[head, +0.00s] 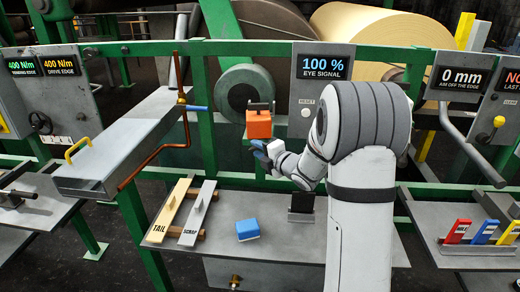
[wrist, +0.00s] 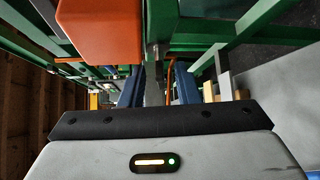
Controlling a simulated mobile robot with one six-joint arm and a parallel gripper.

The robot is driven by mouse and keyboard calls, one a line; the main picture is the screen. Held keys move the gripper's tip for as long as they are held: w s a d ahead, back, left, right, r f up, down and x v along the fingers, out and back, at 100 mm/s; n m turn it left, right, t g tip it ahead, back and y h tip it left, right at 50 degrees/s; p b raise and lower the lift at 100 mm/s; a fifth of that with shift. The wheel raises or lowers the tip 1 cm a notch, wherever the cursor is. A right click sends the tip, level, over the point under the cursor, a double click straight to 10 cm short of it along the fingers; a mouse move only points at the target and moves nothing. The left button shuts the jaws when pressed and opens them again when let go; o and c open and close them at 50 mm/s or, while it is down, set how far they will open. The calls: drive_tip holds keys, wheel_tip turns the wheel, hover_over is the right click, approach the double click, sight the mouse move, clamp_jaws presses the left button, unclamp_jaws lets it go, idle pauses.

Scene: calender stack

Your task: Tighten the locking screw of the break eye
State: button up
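My gripper (head: 261,150), with blue fingers, is just below the orange box. In the wrist view my gripper (wrist: 157,88) has its two blue fingers apart. A grey narrow upright piece (wrist: 154,90) shows in line with the gap; I cannot tell whether it lies between the fingers. I cannot make out the locking screw.
The sign (head: 324,62) reads 100 % eye signal. A green rail (head: 300,183) runs behind my arm. Below is a grey shelf (head: 285,225) with a blue block (head: 248,229), a TAIL board (head: 168,209) and a SCRAP board (head: 198,212). A copper-coloured bent pipe (head: 153,157) stands left.

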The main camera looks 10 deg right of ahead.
clamp_jaws()
idle(0.3)
drive_tip(key=shift+f+b, duration=0.25)
drive_tip(key=shift+b, duration=0.45)
drive_tip(key=m+t+b, duration=0.1)
drive_tip(key=m+b, duration=0.1)
drive_tip(key=b, duration=0.4)
drive_tip(key=m+t+b, duration=0.1)
drive_tip(key=t+b, duration=0.1)
drive_tip(key=b, duration=0.3)
drive_tip(key=m+t+y+b, duration=0.1)
drive_tip(key=m+b, duration=0.1)
drive_tip(key=b, duration=0.4)
drive_tip(key=shift+a+f+m+t+b, duration=0.1)
drive_tip(key=shift+f+m+t+b, duration=0.2)
drive_tip(key=shift+f+t, duration=0.1)
drive_tip(key=shift+r+b, duration=0.15)
drive_tip(key=shift+b, duration=0.2)
